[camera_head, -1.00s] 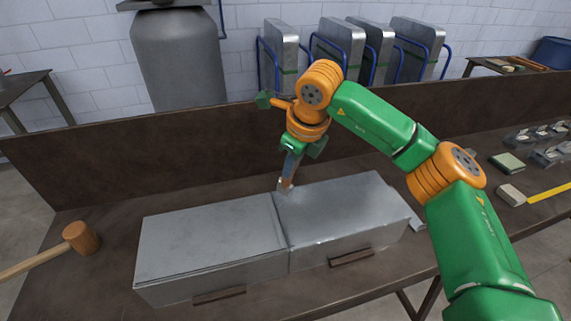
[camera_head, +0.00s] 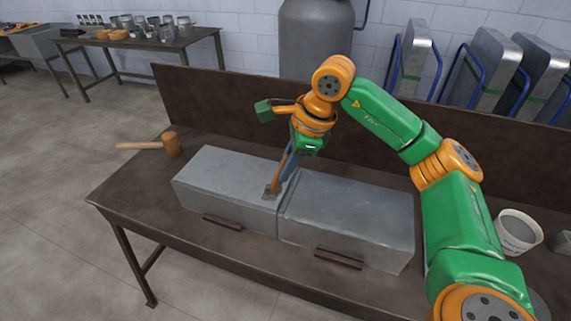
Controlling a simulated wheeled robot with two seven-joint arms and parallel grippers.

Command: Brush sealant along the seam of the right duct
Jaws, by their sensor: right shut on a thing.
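Two grey sheet-metal ducts lie end to end on the dark workbench. The right duct (camera_head: 350,215) and the left duct (camera_head: 222,182) meet at a narrow joint line. My right gripper (camera_head: 290,158) is shut on a brush (camera_head: 276,182), held tilted with its bristles down. The bristle end appears over the top of the left duct, just left of the joint; whether it touches the metal I cannot tell. No sealant stands out clearly on the right duct. My left gripper is not in view.
A white bucket (camera_head: 518,234) stands at the right of the bench. A wooden mallet (camera_head: 170,144) lies at the left end. Wooden blocks (camera_head: 338,259) sit against the ducts' front sides. A raised back panel (camera_head: 215,110) runs behind them.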

